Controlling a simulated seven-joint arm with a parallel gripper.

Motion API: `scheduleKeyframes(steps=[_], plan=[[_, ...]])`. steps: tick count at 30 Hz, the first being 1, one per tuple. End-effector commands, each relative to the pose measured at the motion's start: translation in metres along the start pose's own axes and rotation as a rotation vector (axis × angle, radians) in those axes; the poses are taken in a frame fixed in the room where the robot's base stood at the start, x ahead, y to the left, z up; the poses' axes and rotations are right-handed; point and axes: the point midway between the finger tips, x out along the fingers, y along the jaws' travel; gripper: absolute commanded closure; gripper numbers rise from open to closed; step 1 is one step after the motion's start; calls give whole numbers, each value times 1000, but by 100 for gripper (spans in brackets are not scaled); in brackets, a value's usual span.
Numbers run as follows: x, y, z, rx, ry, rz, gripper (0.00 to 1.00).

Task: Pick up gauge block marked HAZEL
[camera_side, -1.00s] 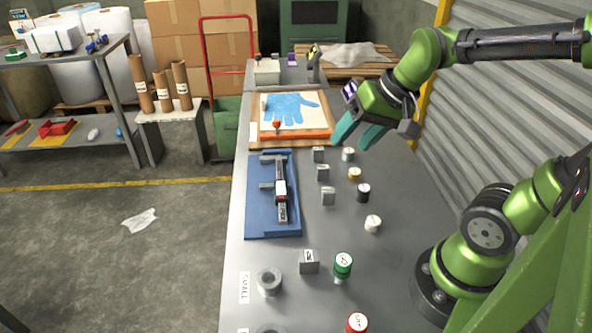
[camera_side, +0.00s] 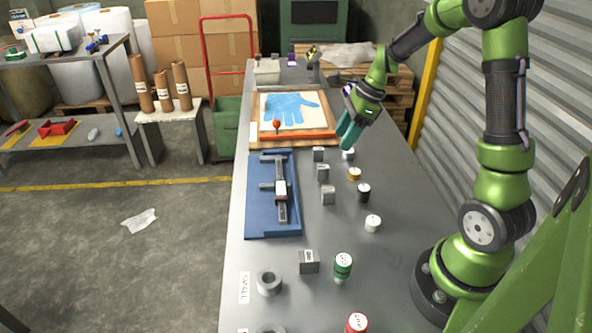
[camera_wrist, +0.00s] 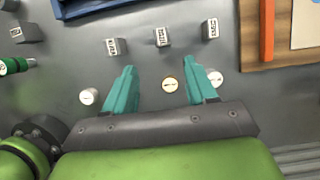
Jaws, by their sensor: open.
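Three small grey gauge blocks stand in a row on the bench, a far one (camera_side: 318,154), a middle one (camera_side: 322,173) and a near one (camera_side: 328,196). A fourth grey block (camera_side: 309,262) stands nearer the camera. In the wrist view the row shows as left (camera_wrist: 112,47), middle (camera_wrist: 163,38) and right (camera_wrist: 210,30) blocks with marked faces. The markings are too small to read, so I cannot tell which is HAZEL. My gripper (camera_side: 346,135) is open and empty, above the bench by the far end of the row. Its teal fingers (camera_wrist: 159,67) point toward the row in the wrist view.
A blue tray (camera_side: 256,215) with a caliper lies left. A wooden frame (camera_side: 262,143) with a blue hand print lies behind. Bare bench lies right.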

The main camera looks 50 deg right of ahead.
Motion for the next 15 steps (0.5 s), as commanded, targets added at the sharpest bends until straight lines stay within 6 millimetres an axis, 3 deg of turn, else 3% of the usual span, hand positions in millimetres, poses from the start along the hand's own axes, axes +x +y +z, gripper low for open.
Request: scheduleKeyframes(steps=[6,15], plan=[[48,1,0,0,2,5,44],[74,0,1,-1,1,1,44]])
